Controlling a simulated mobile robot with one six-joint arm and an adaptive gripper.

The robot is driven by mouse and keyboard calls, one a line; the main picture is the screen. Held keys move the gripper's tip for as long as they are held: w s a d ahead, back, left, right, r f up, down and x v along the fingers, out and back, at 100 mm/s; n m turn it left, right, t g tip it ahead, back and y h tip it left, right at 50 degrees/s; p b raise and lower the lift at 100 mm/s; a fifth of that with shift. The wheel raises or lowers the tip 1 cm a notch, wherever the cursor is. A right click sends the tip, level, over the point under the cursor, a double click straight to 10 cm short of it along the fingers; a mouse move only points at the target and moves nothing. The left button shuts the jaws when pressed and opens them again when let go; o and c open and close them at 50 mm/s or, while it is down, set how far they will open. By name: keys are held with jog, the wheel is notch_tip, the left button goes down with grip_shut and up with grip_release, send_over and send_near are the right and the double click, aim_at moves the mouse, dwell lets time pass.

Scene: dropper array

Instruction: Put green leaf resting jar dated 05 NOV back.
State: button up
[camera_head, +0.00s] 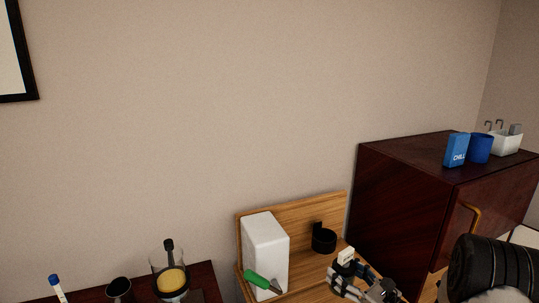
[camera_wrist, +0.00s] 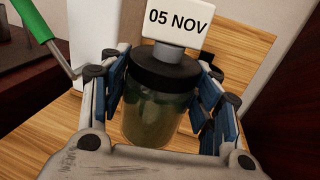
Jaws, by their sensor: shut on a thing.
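The jar (camera_wrist: 155,115) has clear glass, dull green contents, a black lid and a white tag reading 05 NOV (camera_wrist: 177,22). My gripper (camera_wrist: 160,85) is shut on it, with blue-padded fingers on both sides of the glass below the lid. In the head view, the jar's tag (camera_head: 346,255) and dark lid show at my gripper (camera_head: 358,283), low in the picture, in front of a wooden stand (camera_head: 290,215). The jar's glass is mostly hidden there. I cannot tell whether its bottom touches the wood.
On the stand are a white block (camera_head: 265,250), a black round holder (camera_head: 323,240) and a green-handled tool (camera_head: 262,281). A dark cabinet (camera_head: 405,205) rises at right, bearing a blue CHILL box (camera_head: 456,150), a blue cup (camera_head: 480,148) and a white bin (camera_head: 506,143). A glass (camera_head: 170,280) stands lower left.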

jog(key=s+a+f+h, duration=0.1)
jog(key=s+a, duration=0.2)
jog(key=s, duration=0.3)
jog(key=s+a+f+m+t+h, duration=0.1)
jog(key=s+a+f, duration=0.1)
jog(key=s+a, duration=0.2)
jog(key=s, duration=0.3)
jog(key=shift+f, duration=0.3)
